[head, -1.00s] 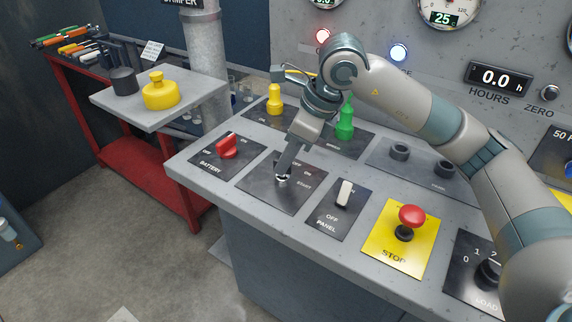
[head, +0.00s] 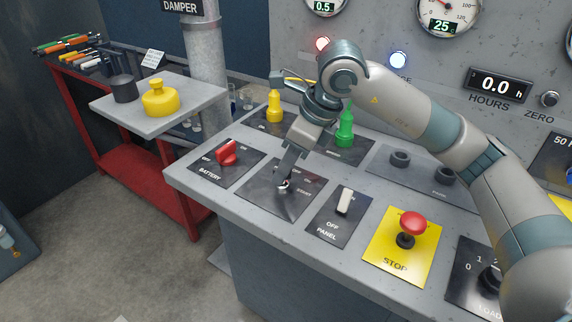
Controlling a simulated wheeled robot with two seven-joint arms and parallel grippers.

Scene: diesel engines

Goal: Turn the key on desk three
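The key switch sits on a dark plate (head: 262,196) marked OFF, ON and START on the grey desk (head: 225,204). A small metal part of the key switch (head: 283,187) shows just under my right gripper's tips. My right gripper (head: 284,181) reaches down over the plate with its fingers at the key. The fingers look close together, but the key's head is hidden between or behind them, so I cannot tell whether they grip it. My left gripper is not in view.
Left of the key is the red BATTERY switch (head: 227,152); right are the white PANEL switch (head: 345,202) and red STOP button (head: 411,224). Behind stand yellow (head: 274,107) and green (head: 345,128) handles.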

